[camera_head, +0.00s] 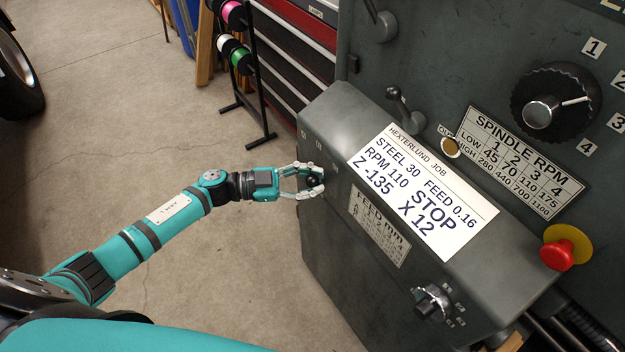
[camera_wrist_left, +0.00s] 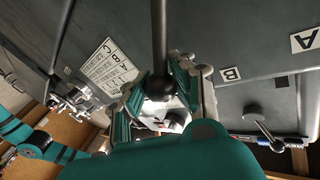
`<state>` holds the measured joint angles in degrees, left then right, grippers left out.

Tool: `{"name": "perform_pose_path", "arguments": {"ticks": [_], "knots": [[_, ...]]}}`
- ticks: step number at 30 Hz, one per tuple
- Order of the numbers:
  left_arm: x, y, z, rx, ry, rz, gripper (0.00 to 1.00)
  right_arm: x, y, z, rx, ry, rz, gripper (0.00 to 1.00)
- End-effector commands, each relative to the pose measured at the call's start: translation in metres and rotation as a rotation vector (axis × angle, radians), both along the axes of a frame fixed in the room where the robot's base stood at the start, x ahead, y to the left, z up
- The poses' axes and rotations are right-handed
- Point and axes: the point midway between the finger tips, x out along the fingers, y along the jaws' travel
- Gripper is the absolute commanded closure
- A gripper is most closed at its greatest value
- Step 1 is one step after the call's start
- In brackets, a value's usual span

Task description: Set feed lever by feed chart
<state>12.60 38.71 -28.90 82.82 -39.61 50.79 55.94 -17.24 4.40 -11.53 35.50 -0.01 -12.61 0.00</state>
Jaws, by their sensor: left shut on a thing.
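My left gripper (camera_head: 314,180) is shut on the dark ball knob of the feed lever (camera_head: 312,181) at the left end of the grey housing. In the left wrist view the fingers close around the ball of the lever's rod (camera_wrist_left: 159,45). The feed chart (camera_head: 379,227), headed "FEED mm", is on the housing's front. It also shows in the wrist view (camera_wrist_left: 108,67), with letters A, B, C. A job card (camera_head: 424,190) on top reads STEEL 30, FEED 0.16, RPM 110.
Labels B (camera_wrist_left: 230,73) and A (camera_wrist_left: 303,40) are on the panel. Another lever (camera_head: 405,105), a spindle dial (camera_head: 540,110), a red stop button (camera_head: 557,255) and a lower knob (camera_head: 432,303) stand nearby.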

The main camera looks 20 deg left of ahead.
Motion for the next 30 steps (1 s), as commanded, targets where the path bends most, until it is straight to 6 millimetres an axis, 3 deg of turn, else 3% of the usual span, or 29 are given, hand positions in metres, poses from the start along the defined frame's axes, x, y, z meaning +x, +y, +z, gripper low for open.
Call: {"name": "perform_pose_path", "arguments": {"ticks": [11,30], "knots": [[0.003,0.007,0.000,-0.056,0.051,0.002,1.00,0.001,0.000,-0.002,0.000,-0.002,0.000,0.60],[0.021,0.032,0.007,-0.360,0.292,0.002,1.00,0.002,-0.005,-0.013,-0.006,-0.002,-0.001,0.60]]}}
